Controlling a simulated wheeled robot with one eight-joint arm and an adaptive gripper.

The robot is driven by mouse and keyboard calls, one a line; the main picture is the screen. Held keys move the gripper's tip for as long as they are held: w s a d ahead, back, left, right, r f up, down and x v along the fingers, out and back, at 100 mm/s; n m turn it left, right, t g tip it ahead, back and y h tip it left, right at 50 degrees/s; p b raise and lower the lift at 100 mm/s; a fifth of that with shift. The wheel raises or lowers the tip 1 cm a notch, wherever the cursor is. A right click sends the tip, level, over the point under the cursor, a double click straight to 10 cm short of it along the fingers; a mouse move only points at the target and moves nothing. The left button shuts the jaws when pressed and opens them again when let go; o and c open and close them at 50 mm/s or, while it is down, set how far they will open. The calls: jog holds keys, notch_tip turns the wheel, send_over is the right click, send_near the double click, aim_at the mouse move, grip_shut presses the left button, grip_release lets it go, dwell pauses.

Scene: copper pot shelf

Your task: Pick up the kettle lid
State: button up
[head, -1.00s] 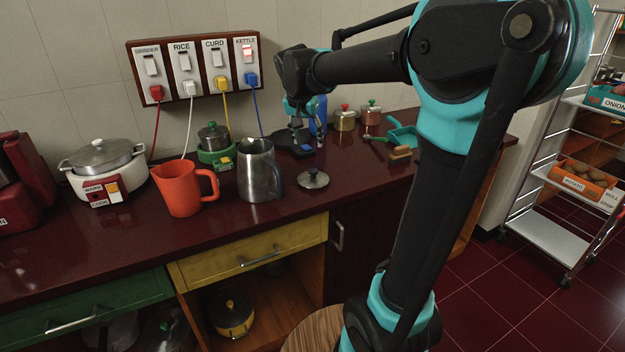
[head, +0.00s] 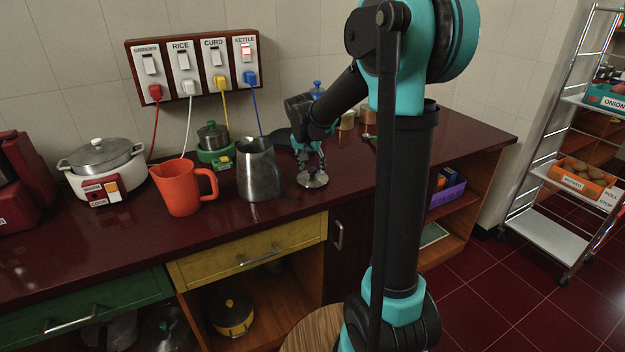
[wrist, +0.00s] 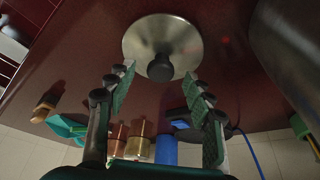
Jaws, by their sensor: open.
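The kettle lid (head: 313,180) is a round silvery disc with a dark knob, lying flat on the dark red counter. In the wrist view the lid (wrist: 183,40) lies just beyond the fingertips, with its black knob pointing toward my gripper. My gripper (head: 311,152) is right above the lid in the head view, pointing down. In the wrist view my gripper (wrist: 160,81) is open, its two fingers spread to either side of the knob and nothing between them. I cannot tell whether the fingertips touch the lid.
A steel jug (head: 258,170) stands close to the left of the lid, and an orange pitcher (head: 181,190) is farther left. A blue cord (head: 257,110) hangs behind from the socket panel (head: 193,66). The counter's front edge is near.

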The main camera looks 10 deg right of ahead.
aim_at(312, 175)
jog(key=shift+x, duration=1.3)
jog(key=shift+c, duration=0.3)
grip_shut()
